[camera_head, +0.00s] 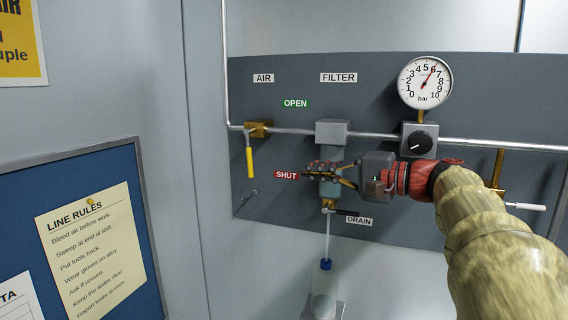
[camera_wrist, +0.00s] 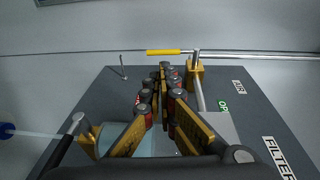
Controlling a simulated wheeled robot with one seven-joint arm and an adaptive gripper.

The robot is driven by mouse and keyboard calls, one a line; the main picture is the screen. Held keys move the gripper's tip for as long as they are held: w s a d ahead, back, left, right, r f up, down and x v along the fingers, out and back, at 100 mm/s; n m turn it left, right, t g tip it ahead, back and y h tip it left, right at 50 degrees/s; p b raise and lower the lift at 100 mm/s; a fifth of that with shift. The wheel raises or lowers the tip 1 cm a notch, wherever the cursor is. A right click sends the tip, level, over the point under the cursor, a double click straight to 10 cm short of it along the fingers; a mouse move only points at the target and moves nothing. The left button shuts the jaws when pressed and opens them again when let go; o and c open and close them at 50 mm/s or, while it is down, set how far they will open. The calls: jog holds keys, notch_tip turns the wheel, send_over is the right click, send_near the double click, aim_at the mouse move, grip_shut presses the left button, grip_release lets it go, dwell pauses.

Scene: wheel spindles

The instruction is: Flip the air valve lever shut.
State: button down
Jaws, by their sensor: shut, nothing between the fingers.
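The air valve (camera_head: 258,129) is a brass body on the pipe at the panel's left. Its yellow lever (camera_head: 250,162) hangs straight down, across the pipe's line. In the wrist view the yellow lever (camera_wrist: 163,52) lies sideways beyond the fingers, left of the brass body (camera_wrist: 195,75). The green OPEN label (camera_head: 295,103) is up and right of the valve; the red SHUT label (camera_head: 286,175) is low and right of the lever. My gripper (camera_head: 311,168) is shut and empty, pointing left, in front of the filter bowl and apart from the lever.
The filter (camera_head: 332,131) has a drain below it, with a tube to a bottle (camera_head: 325,285). A gauge (camera_head: 425,82) and regulator knob (camera_head: 420,142) stand right. A small peg (camera_head: 252,197) sticks out low left. The space around the lever looks clear.

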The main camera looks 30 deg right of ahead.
aim_at(251, 160)
jog(key=r+p+x, duration=0.1)
jog(key=p+x, duration=0.3)
jog(key=x, duration=0.9)
jog(key=shift+w, duration=0.25)
jog(key=shift+a+f, duration=0.1)
jog(key=shift+f, duration=0.1)
jog(key=b, duration=0.2)
jog(key=w+t+b, duration=0.1)
jog(key=b, duration=0.1)
jog(key=shift+a+f+y, duration=0.1)
jog(key=shift+a+y, duration=0.15)
jog(key=shift+y, duration=0.05)
jog(key=shift+s, duration=0.1)
jog(key=shift+b, duration=0.35)
